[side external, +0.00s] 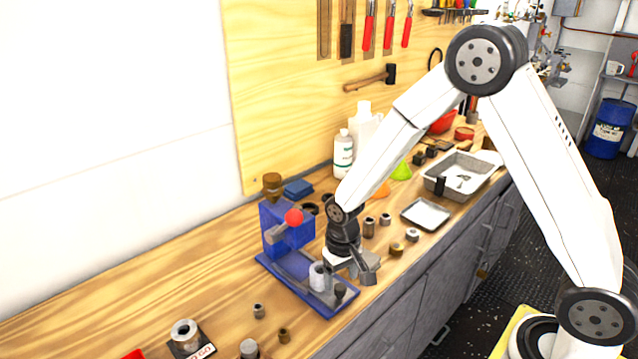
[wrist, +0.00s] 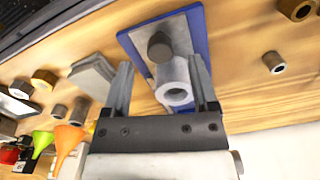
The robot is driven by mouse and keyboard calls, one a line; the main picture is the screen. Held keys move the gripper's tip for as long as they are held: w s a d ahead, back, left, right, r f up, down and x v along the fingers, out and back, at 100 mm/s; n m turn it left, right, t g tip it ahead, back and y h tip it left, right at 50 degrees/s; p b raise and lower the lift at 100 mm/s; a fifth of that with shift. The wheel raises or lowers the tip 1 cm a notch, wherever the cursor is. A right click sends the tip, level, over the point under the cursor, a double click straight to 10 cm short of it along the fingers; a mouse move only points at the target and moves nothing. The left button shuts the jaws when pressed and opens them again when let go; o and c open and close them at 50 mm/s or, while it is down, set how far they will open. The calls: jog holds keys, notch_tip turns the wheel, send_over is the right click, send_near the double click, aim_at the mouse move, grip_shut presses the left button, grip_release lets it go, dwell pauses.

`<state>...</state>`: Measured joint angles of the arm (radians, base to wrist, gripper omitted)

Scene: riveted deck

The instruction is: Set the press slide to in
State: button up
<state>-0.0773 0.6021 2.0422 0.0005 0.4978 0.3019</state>
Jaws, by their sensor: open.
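The press has a blue base plate (side external: 325,309), a blue upright body (side external: 287,228) and a lever with a red ball (side external: 293,217). On its front part, a grey slide plate (wrist: 180,34) carries a dark round knob (wrist: 160,46) and a pale hollow cylinder (wrist: 174,84); the knob (side external: 340,291) and cylinder (side external: 317,277) also show in the side view. My gripper (side external: 352,270) is open just above the front of the press. In the wrist view, its fingers (wrist: 161,62) stand on either side of the knob and cylinder, with gaps visible. Contact cannot be told.
Loose metal bushings (side external: 369,228) and a shallow tray (side external: 425,214) lie right of the press. A larger metal bin (side external: 461,180) and an orange funnel (side external: 381,189) stand farther back. A white bottle (side external: 343,153) is near the wall.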

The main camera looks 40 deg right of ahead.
jog(key=shift+f, duration=1.45)
grip_shut()
dwell(0.5)
